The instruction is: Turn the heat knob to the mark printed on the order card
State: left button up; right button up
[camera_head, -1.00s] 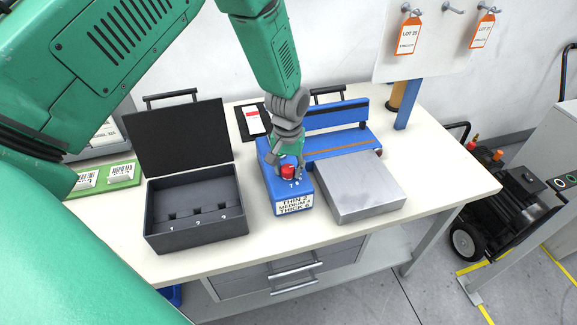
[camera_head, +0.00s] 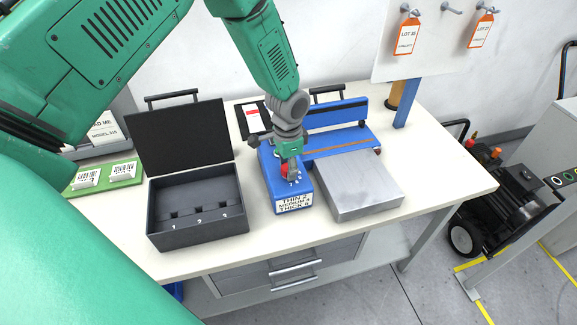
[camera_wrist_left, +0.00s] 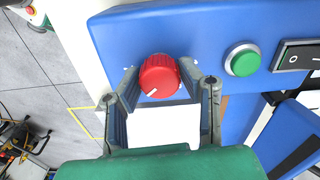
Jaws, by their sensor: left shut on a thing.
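The red heat knob (camera_wrist_left: 160,77) sits on the blue sealer box (camera_head: 280,204). Its white pointer line faces lower left in the left wrist view. My left gripper (camera_head: 287,172) is over the knob from above, its two fingers (camera_wrist_left: 163,85) shut on the knob's sides. In the head view the gripper hides most of the knob and part of the dial numbers. A label (camera_head: 294,202) on the box front reads THIN 2, MEDIUM 4, THICK 6. A card with a red top (camera_head: 253,117) lies on a black board behind; its print is too small to read. My right gripper is out of view.
A green button (camera_wrist_left: 243,62) and a black rocker switch (camera_wrist_left: 297,57) are beside the knob. A metal block (camera_head: 362,184) stands right of the box. An open black case (camera_head: 198,232) with numbered slots stands left. The table front (camera_head: 250,255) is clear.

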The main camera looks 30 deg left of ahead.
pick_arm(q)
jog(key=m, duration=0.4)
jog(key=shift+m+p, duration=0.4)
jog(key=shift+m, duration=1.4)
jog(key=o, duration=1.1)
jog(key=shift+c, duration=0.2)
jog(key=shift+o, duration=0.3)
jog(key=shift+w+a, duration=0.1)
